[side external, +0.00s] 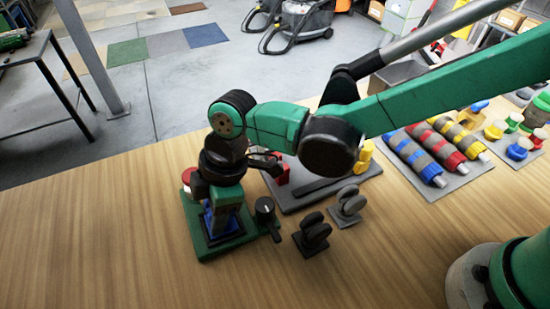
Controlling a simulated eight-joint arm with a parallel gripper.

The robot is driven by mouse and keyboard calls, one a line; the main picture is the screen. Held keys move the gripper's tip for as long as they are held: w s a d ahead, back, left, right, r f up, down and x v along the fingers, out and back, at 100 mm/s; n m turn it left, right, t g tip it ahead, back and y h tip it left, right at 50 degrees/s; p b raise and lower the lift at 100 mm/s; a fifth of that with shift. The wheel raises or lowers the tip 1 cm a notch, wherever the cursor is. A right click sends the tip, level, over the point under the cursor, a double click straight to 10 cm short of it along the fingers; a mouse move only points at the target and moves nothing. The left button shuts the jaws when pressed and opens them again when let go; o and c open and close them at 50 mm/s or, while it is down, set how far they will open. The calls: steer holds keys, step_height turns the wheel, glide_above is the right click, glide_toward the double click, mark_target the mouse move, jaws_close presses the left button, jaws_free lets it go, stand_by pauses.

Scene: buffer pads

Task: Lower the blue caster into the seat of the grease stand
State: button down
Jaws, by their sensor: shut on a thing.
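The blue caster (228,226) shows as a small blue patch beneath my gripper. My gripper (222,206) points down over the green base of the grease stand (206,246) at the left of the table. It is shut on the blue caster. The gripper hides most of the caster and the stand's seat, so I cannot tell whether the caster is in the seat or just above it.
A black knob (264,206) stands at the stand's right side, and a red part (188,176) shows behind it. The front table is clear.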

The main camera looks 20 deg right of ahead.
steer(key=shift+c, duration=1.6)
jaws_free()
steer(key=shift+d+r, duration=0.15)
steer(key=shift+r, duration=0.3)
steer(key=w+d+r+m+t, duration=0.3)
steer(key=d+r+m, duration=0.3)
steer(key=d+r, duration=0.45)
steer(key=s+d+m+t+h, duration=0.1)
steer(key=s+d+m+t, duration=0.1)
steer(key=d+m, duration=0.4)
steer(key=s+d+m+t+h, duration=0.2)
steer(key=d+m, duration=0.4)
steer(key=d, duration=0.8)
steer(key=shift+s+f, duration=0.4)
